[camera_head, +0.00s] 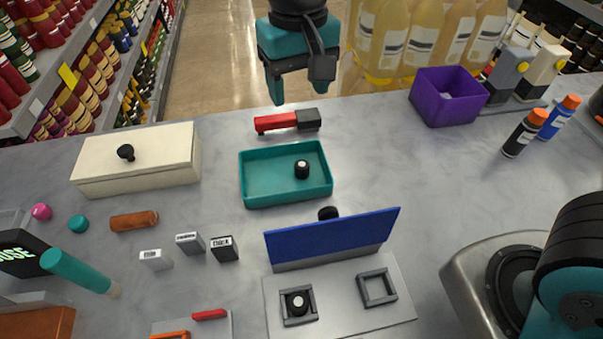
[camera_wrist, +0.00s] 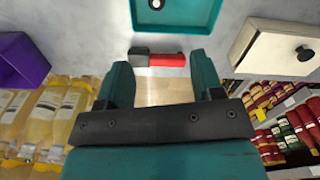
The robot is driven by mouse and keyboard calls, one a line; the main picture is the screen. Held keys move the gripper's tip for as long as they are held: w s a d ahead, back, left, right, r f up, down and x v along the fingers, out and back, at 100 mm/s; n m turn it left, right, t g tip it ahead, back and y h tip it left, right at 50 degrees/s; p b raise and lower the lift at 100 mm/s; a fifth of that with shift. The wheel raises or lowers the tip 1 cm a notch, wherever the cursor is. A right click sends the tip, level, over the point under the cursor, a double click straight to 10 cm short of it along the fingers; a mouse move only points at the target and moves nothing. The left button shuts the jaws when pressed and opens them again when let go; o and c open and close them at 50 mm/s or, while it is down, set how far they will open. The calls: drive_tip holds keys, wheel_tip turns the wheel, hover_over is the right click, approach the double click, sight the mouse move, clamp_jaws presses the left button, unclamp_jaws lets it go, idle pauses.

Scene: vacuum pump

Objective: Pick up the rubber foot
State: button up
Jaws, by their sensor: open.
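Several small black rubber feet are in view. One rubber foot (camera_head: 302,169) with a pale top stands in the teal tray (camera_head: 262,198); it also shows at the top edge of the wrist view (camera_wrist: 156,4). Another (camera_head: 126,152) is on the cream box (camera_head: 140,176), one (camera_head: 328,213) is partly hidden behind the blue panel (camera_head: 335,238), and one (camera_head: 297,303) sits inside a square grey frame (camera_head: 284,312). My gripper (camera_head: 298,92) is open and empty, beyond the tray near the table's far edge, with its fingers apart in the wrist view (camera_wrist: 160,68).
A red and black tool (camera_head: 288,121) lies between my gripper and the tray. Small blocks (camera_head: 224,248) lie front left. The table right of the tray is clear.

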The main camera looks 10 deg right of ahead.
hover_over(302, 164)
drive_tip(key=f, duration=0.8)
drive_tip(key=f+p, duration=0.1)
drive_tip(key=f, duration=0.3)
drive_tip(key=shift+a, duration=0.3)
drive_tip(key=shift+d+f+p, duration=0.15)
drive_tip(key=shift+f+p, duration=0.05)
drive_tip(key=shift+f, duration=1.15)
drive_tip(key=shift+d+f+p, duration=0.15)
drive_tip(key=shift+f+p, duration=0.05)
drive_tip(key=shift+f, duration=1.1)
drive_tip(key=c, duration=1)
drive_tip(key=shift+r, duration=0.1)
